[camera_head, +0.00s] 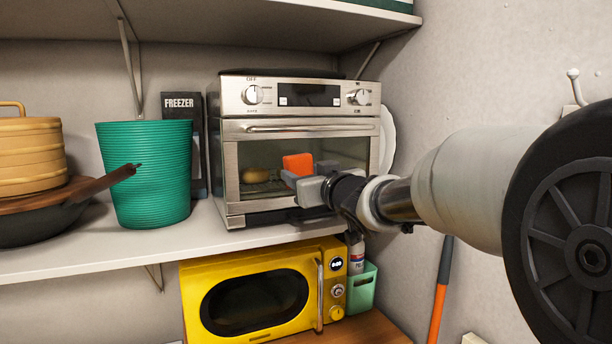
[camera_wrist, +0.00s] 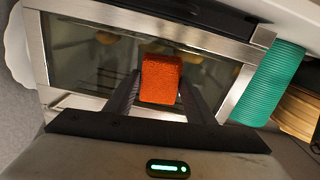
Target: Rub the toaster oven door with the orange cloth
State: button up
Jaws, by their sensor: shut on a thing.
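The toaster oven (camera_head: 230,125) is a steel box on the shelf, with a shut glass door (camera_head: 350,150) and a bar handle along the door's top. The orange cloth (camera_head: 298,163) shows as a small block in front of the door glass. My gripper (camera_head: 295,178) is shut on the cloth. In the wrist view the cloth (camera_wrist: 160,80) sits between both dark fingers (camera_wrist: 160,100), with the door glass (camera_wrist: 75,55) behind it. The cloth is at or very near the glass; I cannot tell whether it touches. Something yellowish lies on the rack inside the oven.
A green ribbed bin (camera_head: 150,175) stands left of the oven, with a black freezer box (camera_head: 196,150) behind it. A pan (camera_head: 40,215) with stacked steamers (camera_head: 30,155) is farther left. A yellow microwave (camera_head: 195,295) sits below the shelf (camera_head: 90,250). A wall is close on the right.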

jog(key=shift+s+a, duration=0.15)
jog(key=shift+s, duration=0.35)
jog(key=v, duration=0.2)
jog(key=shift+s+d, duration=0.3)
jog(key=shift+s, duration=0.05)
jog(key=shift+v, duration=1)
jog(key=shift+d+p, duration=0.1)
jog(key=shift+p, duration=0.2)
jog(key=v, duration=0.3)
jog(key=shift+f, duration=0.15)
